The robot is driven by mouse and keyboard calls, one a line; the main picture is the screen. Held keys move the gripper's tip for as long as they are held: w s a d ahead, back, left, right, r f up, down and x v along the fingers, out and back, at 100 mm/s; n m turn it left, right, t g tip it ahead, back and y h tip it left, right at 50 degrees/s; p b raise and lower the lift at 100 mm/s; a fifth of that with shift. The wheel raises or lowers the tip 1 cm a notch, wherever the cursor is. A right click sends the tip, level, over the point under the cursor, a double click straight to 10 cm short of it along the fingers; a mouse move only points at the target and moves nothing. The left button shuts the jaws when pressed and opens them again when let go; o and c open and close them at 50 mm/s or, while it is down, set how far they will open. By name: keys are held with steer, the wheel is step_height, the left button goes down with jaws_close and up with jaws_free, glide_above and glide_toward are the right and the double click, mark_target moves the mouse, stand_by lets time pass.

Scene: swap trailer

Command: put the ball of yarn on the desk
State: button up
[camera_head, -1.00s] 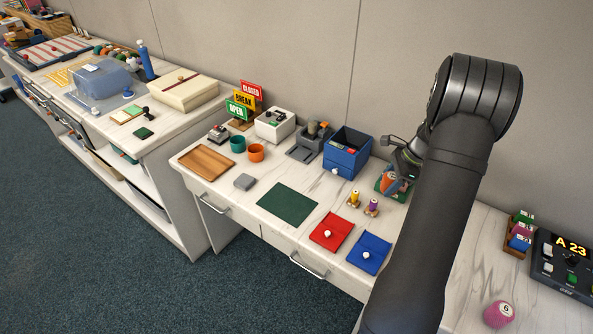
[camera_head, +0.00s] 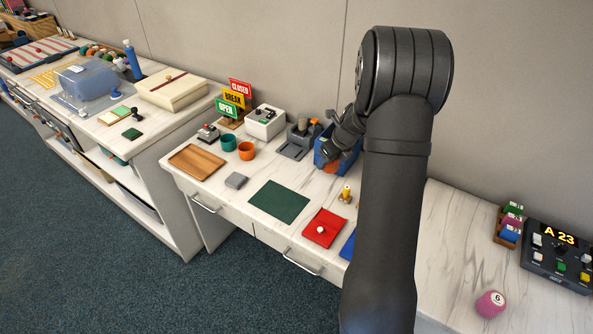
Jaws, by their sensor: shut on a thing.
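My gripper (camera_head: 338,150) is over the blue open box at the back of the desk, partly hidden by my own arm. It is shut on a small orange thing (camera_head: 333,168), of which only a little shows; I cannot tell whether this is the ball of yarn. The desk (camera_head: 450,240) has a pale marbled top. A pink ball marked 6 (camera_head: 490,304) rests on it at the front right.
The blue box (camera_head: 322,158) stands beside a grey device (camera_head: 297,140). A green mat (camera_head: 279,201), a red pouch (camera_head: 325,229) and a yellow figure (camera_head: 346,194) lie in front. A control panel (camera_head: 560,262) is at right. The desk right of my arm is mostly clear.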

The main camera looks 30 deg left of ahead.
steer(key=a+f, duration=0.1)
steer(key=a, duration=0.2)
steer(key=s+a+f, duration=0.1)
steer(key=a+f, duration=0.1)
steer(key=a, duration=0.1)
steer(key=a+f, duration=0.2)
steer(key=shift+s+a+f, duration=0.15)
steer(key=shift+a+f, duration=0.1)
steer(key=shift+a, duration=0.15)
steer(key=shift+f, duration=2)
steer(key=o, duration=1.1)
steer(key=shift+f, duration=0.1)
steer(key=shift+c, duration=0.2)
steer(key=v, duration=1.2)
steer(key=shift+a, duration=0.1)
